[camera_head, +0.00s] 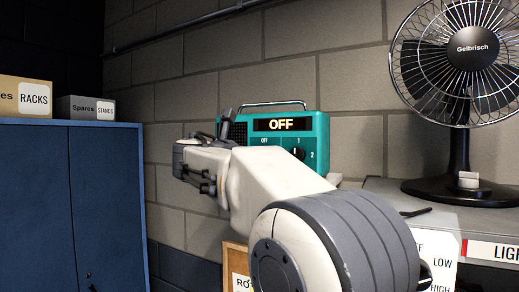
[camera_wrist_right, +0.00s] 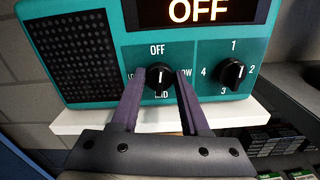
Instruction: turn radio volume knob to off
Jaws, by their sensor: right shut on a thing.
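The teal radio (camera_head: 321,134) stands against the wall, partly hidden behind my right arm in the head view. Its display reads OFF. In the wrist view the radio (camera_wrist_right: 198,62) shows a black volume knob (camera_wrist_right: 159,82) under the label OFF, with LOW and MID lettering around it. The white mark on the knob points up at OFF. My right gripper (camera_wrist_right: 160,74) is shut on this knob, one dark finger on each side. The fingers hide part of the lettering. My left gripper is not in view.
A second black knob (camera_wrist_right: 232,74), numbered around its edge, sits to the right on the radio. The radio rests on a white shelf (camera_wrist_right: 85,120). A black fan (camera_head: 460,100) stands to the right. A blue cabinet (camera_head: 70,200) with boxes on top is at the left.

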